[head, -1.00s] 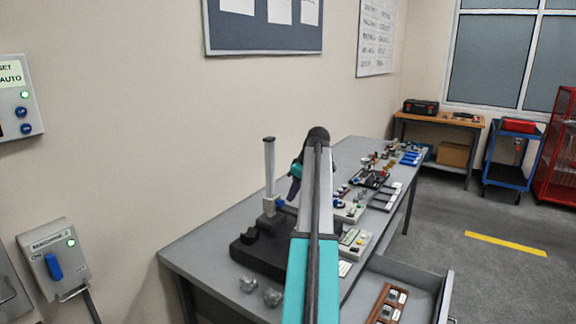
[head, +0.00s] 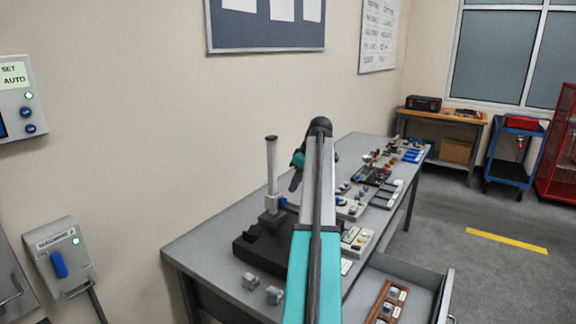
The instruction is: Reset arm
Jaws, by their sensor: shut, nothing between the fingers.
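My arm, teal and grey, reaches forward over the grey bench (head: 215,237) in the head view. My gripper (head: 296,182) is a small dark shape beyond the arm's far end, partly hidden by the arm links. It points downward, close to the right of the grey upright post of the height stand (head: 272,170). Its fingers are together with nothing between them. The stand sits on a black base plate (head: 255,250).
Two small grey blocks (head: 262,288) lie at the bench's near edge. Several trays and parts line the bench's right side. An open drawer (head: 440,297) juts out at the right, holding a brown rack (head: 386,303). A machine switch box (head: 60,255) is on the left wall.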

